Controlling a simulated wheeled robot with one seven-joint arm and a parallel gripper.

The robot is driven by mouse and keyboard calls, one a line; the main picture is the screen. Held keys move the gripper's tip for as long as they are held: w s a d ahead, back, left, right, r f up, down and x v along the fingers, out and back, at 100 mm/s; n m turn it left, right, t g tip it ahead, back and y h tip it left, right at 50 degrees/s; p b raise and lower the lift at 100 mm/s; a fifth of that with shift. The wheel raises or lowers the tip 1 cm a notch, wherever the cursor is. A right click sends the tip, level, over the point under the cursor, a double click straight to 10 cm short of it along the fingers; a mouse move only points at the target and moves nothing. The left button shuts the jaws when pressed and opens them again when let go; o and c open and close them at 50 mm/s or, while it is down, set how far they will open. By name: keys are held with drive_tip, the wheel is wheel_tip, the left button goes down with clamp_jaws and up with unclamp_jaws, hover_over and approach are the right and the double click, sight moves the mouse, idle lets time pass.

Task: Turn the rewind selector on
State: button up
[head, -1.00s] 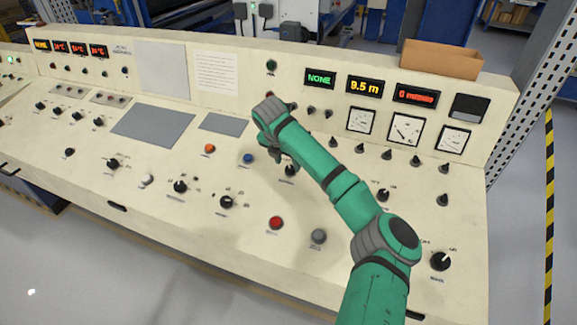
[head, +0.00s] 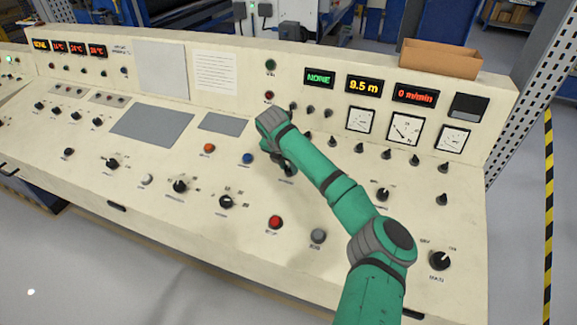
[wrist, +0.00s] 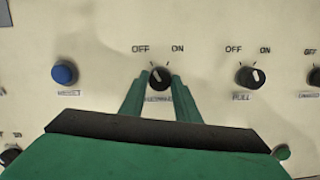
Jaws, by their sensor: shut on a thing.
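A black selector knob (wrist: 160,82) with OFF and ON printed above it sits between the fingertips of my gripper (wrist: 160,77) in the wrist view. The fingers are shut on the knob, one on each side. Its white mark appears to lean up and left, toward OFF. The label under it is partly covered by the fingers and blurred. In the head view, my gripper (head: 286,165) reaches down to the panel right of the blue button, and the wrist hides much of the knob.
A blue button (wrist: 64,73) lies to the left of the held knob, and another OFF/ON knob (wrist: 250,77), labelled PULL, to its right. The console (head: 330,270) also carries a red button (head: 275,222), a grey button (head: 318,236) and a green NONE display (head: 319,79).

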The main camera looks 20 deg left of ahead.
drive_tip(key=shift+m, duration=1)
drive_tip(key=m, duration=0.3)
drive_tip(key=shift+a+m+g+h, duration=0.1)
drive_tip(key=shift+m+g+h, duration=0.2)
drive_tip(key=shift+h, duration=0.1)
drive_tip(key=m, duration=0.2)
drive_tip(key=shift+w+r+m, duration=0.1)
drive_tip(key=shift+w+m, duration=0.05)
drive_tip(key=shift+m, duration=0.25)
drive_tip(key=shift+m+h, duration=0.3)
drive_tip(key=shift+m, duration=0.7)
drive_tip(key=shift+m+g, duration=0.4)
drive_tip(key=shift+m, duration=0.4)
drive_tip(key=o, duration=1)
drive_tip(key=shift+o, duration=0.2)
